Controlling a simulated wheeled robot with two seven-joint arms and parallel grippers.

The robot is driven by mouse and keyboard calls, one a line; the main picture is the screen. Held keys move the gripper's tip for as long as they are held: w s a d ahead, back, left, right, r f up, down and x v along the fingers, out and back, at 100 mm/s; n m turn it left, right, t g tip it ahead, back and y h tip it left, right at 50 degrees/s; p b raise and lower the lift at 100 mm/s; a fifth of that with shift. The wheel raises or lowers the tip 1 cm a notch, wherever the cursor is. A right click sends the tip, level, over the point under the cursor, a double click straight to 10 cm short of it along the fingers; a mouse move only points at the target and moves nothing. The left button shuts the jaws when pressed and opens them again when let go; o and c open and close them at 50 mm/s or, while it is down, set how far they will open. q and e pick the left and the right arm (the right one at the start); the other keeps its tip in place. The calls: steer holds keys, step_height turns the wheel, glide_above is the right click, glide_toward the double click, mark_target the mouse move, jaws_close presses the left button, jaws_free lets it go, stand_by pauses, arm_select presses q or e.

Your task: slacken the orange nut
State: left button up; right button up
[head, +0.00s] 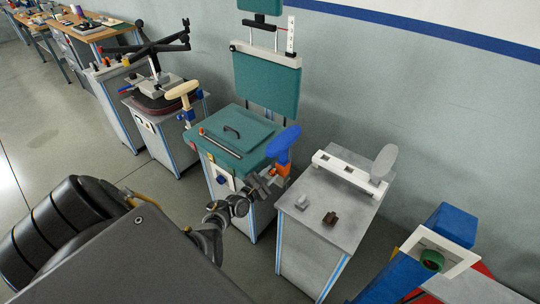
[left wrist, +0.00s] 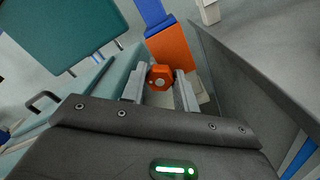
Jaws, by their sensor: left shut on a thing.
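The orange nut (left wrist: 161,76) shows in the left wrist view as a faceted knob with a pale centre. It sits between the two grey fingers of my left gripper (left wrist: 161,90), which is shut on it. Just beyond it is an orange block (left wrist: 170,48) under a blue post. In the head view my left gripper (head: 263,184) reaches in at the right front corner of the teal seat (head: 228,133), just below the orange block (head: 283,169) and blue armrest (head: 284,144). The nut cannot be made out there. My right gripper is not in view.
A grey table (head: 328,205) to the right bears a white rail, a grey paddle and small blocks. A blue box (head: 451,223) and green ring (head: 432,260) are at the far right.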

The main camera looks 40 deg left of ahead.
arm_select(q)
steer(key=o, duration=1)
steer(key=s+p, duration=0.1)
steer(key=s, duration=0.9)
steer(key=shift+s+d, duration=0.1)
steer(key=shift+s, duration=0.3)
